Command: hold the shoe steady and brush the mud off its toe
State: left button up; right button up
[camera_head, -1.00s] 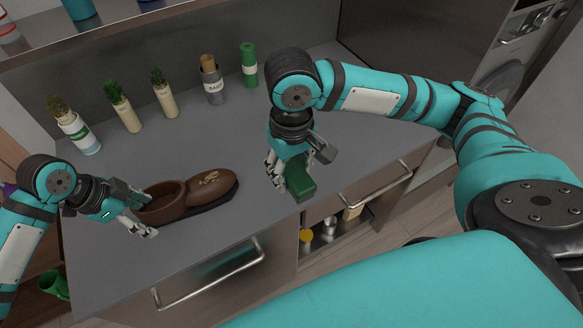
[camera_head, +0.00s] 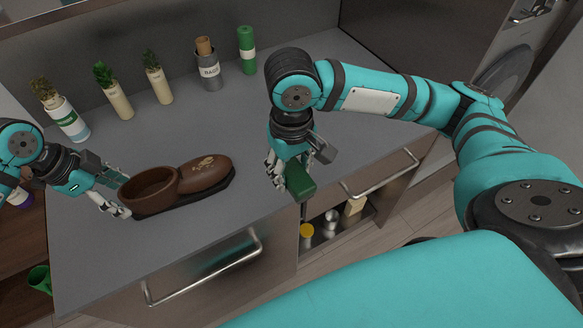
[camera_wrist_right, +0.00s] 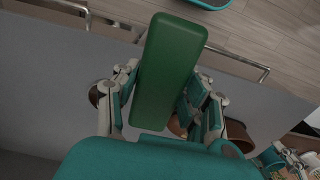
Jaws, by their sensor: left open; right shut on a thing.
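A brown shoe (camera_head: 187,189) lies on the grey counter with its open heel end to the left and its rounded toe to the right. A tan mud mark (camera_head: 204,162) shows on top of the toe. My left gripper (camera_head: 118,193) is open at the heel end of the shoe; I cannot tell whether it touches. My right gripper (camera_head: 290,178) is shut on a green brush (camera_head: 301,184) near the counter's front edge, right of the toe and apart from it. The brush also shows in the right wrist view (camera_wrist_right: 168,70). Its bristles are hidden.
Three potted plants, a grey labelled container (camera_head: 208,70) and a green bottle (camera_head: 247,52) stand along the back of the counter (camera_head: 150,250). An open drawer (camera_head: 325,222) with small items sits below the front edge. The counter between shoe and brush is clear.

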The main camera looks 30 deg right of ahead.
aim_at(133, 202)
pick_arm(q)
jog(key=shift+x, duration=2.55)
grip_shut()
jog(key=shift+r, duration=0.1)
